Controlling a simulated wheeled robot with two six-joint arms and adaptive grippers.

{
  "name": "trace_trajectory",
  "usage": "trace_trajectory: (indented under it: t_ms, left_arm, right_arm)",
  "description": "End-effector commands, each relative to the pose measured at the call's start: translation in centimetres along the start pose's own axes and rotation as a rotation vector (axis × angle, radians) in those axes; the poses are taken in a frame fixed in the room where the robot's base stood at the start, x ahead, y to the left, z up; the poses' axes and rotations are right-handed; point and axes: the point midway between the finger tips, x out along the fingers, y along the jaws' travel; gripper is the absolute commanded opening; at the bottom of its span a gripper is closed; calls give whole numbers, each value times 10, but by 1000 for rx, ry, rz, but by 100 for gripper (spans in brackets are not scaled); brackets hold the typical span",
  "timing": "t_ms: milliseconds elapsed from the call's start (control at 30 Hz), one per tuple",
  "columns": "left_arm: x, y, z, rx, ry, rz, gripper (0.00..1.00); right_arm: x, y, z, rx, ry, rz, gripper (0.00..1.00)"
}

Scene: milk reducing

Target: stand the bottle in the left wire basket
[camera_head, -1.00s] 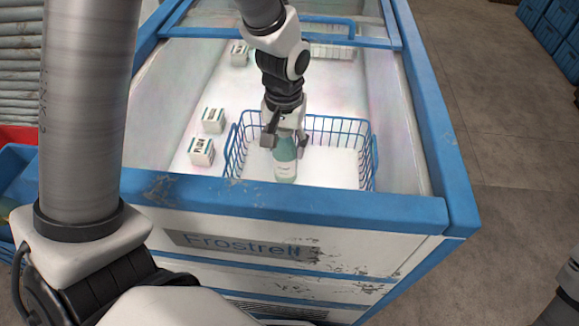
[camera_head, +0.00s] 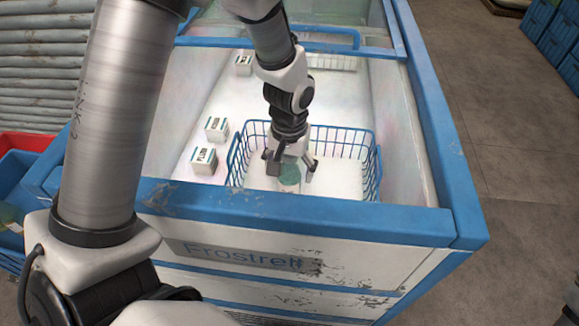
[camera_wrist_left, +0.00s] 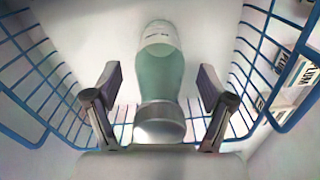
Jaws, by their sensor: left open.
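The pale green bottle (camera_head: 290,176) is inside the blue wire basket (camera_head: 377,170) in the freezer. In the left wrist view the bottle (camera_wrist_left: 160,75) has its grey cap towards my gripper and its label end away from it. My left gripper (camera_head: 290,172) is open above the bottle in the head view. In the wrist view its fingers (camera_wrist_left: 160,90) stand on either side of the bottle, with gaps between. The gripper hides the bottle's upper part in the head view, so I cannot tell how upright it is. My right gripper is not in view.
Two small cartons (camera_head: 204,161) (camera_head: 216,129) stand left of the basket, and another carton (camera_head: 243,65) stands farther back. The freezer's blue front rim (camera_head: 300,214) and right rim (camera_head: 440,130) edge the space. The basket's right part is clear.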

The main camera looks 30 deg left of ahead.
Motion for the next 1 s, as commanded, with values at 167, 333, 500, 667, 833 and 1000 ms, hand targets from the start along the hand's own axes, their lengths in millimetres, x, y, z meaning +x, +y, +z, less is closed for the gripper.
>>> trace_trajectory:
  t_ms: [167,333,500,667,833,1000]
  left_arm:
    - [-12,0,-1,0,3,1,81]
    - [-52,0,-1,1,5,1,81]
    - [-96,0,-1,-1,5,1,81]
    - [-120,0,-1,1,3,0,81]
    - [-124,0,0,1,0,-1,81]
    - [-124,0,0,0,0,-1,81]
  right_arm:
    - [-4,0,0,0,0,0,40]
    - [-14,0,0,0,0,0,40]
    - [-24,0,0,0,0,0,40]
    - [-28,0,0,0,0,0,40]
    - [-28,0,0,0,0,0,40]
    - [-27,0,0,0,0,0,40]
